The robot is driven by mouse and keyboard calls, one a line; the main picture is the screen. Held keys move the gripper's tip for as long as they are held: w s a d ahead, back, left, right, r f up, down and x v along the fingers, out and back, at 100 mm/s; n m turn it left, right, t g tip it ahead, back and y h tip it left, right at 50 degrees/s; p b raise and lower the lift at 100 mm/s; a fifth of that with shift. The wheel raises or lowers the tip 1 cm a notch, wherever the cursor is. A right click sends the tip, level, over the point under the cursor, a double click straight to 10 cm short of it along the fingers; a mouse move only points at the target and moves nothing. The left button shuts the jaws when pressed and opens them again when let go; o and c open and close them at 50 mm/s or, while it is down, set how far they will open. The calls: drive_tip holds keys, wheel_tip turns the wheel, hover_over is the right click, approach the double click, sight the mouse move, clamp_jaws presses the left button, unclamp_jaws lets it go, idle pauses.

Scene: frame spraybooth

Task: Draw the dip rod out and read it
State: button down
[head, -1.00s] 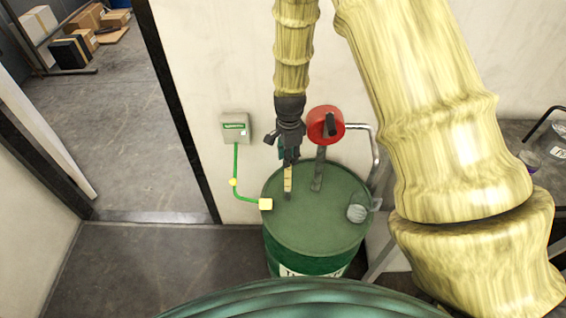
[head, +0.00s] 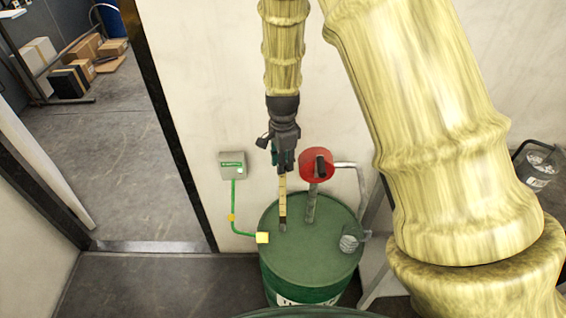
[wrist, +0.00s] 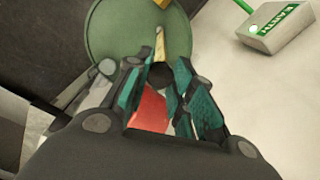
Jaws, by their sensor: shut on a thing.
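The dip rod (head: 282,205) is a pale, wooden-looking strip with dark marks. It stands upright over the top of the green drum (head: 310,288), and its lower end meets the lid near a small dark opening. My gripper (head: 282,168) is above the drum, shut on the rod's upper end. In the wrist view the rod (wrist: 160,45) shows beyond the fingers (wrist: 160,82), against the drum lid (wrist: 120,35). I cannot tell whether the rod's tip is still inside the drum.
A red hand pump (head: 316,165) on a grey pipe stands just right of the rod. A silver cap (head: 350,243) sits at the lid's right. A doorway opens at left.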

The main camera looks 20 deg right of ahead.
drive_tip(key=c, duration=1.2)
unclamp_jaws()
drive_tip(key=shift+o, duration=0.2)
wheel_tip(320, 180, up, 12)
